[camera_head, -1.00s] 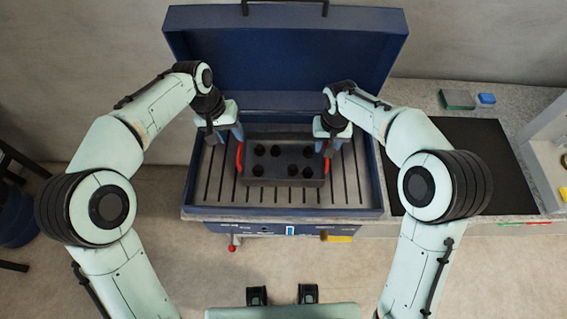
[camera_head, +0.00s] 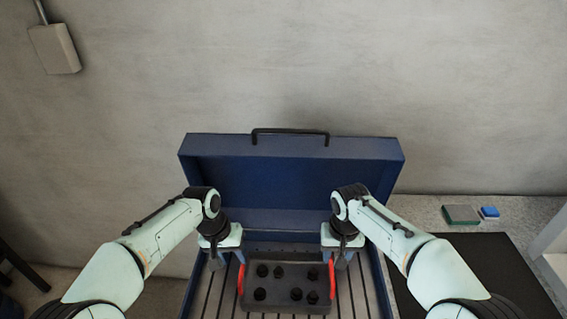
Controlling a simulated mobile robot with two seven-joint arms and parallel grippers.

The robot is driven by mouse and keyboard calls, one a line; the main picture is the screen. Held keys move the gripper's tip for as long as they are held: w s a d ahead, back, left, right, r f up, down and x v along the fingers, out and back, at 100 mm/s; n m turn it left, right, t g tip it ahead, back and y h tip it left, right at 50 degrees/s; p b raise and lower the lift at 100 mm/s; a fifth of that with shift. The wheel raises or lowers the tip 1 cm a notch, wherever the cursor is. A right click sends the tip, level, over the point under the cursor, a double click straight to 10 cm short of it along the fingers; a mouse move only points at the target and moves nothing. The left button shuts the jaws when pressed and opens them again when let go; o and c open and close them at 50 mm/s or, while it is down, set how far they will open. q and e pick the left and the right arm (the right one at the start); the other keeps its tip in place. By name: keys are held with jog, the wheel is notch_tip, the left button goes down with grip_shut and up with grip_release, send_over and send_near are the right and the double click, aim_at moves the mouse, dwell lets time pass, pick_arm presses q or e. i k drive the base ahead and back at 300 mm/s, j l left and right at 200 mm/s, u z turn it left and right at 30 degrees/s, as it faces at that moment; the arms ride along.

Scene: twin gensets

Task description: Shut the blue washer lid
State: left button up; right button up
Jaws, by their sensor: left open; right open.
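The blue washer lid (camera_head: 290,185) stands open and upright at the back of the washer, with a black bar handle (camera_head: 290,131) on its top edge. Below it is the slatted washer bed (camera_head: 348,295). A dark tray (camera_head: 286,296) with red side handles and several black round parts sits on the bed. My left gripper (camera_head: 228,262) is open at the tray's left end, close to the left red handle. My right gripper (camera_head: 340,262) is open at the right end, close to the right red handle. Whether either touches a handle cannot be told.
A grey wall stands behind the lid, with a box (camera_head: 54,49) mounted at upper left. Space above the lid is clear.

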aim_at(288, 180)
jog(key=k, duration=1)
